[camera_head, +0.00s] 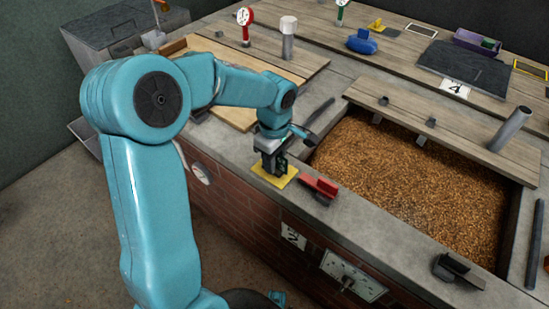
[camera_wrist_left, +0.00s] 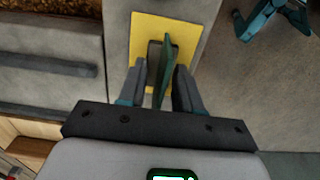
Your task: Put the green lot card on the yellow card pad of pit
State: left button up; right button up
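The green lot card (camera_wrist_left: 167,62) stands nearly edge-on on a dark base, between the fingers of my left gripper (camera_wrist_left: 160,82) in the left wrist view. A gap shows on the card's left side; the right finger is close to it, and contact is unclear. The yellow card pad (camera_wrist_left: 145,24) lies directly beneath. In the head view my left gripper (camera_head: 272,168) points down over the yellow pad (camera_head: 262,177) on the pit's front ledge and hides most of the card. My right gripper does not show clearly.
A red card on a dark base (camera_head: 321,187) stands just right of the pad. The grain pit (camera_head: 400,170) lies behind it. A black holder (camera_head: 458,270) sits on the front ledge at right. A dark bar (camera_head: 319,111) lies by the pit's left edge.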

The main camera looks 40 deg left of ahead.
pick_arm(q)
jog(key=shift+r, duration=0.25)
notch_tip(320, 180, up, 12)
jog(key=p, duration=0.3)
jog(key=shift+f, duration=0.1)
jog(key=shift+s, duration=0.1)
dwell(0.4)
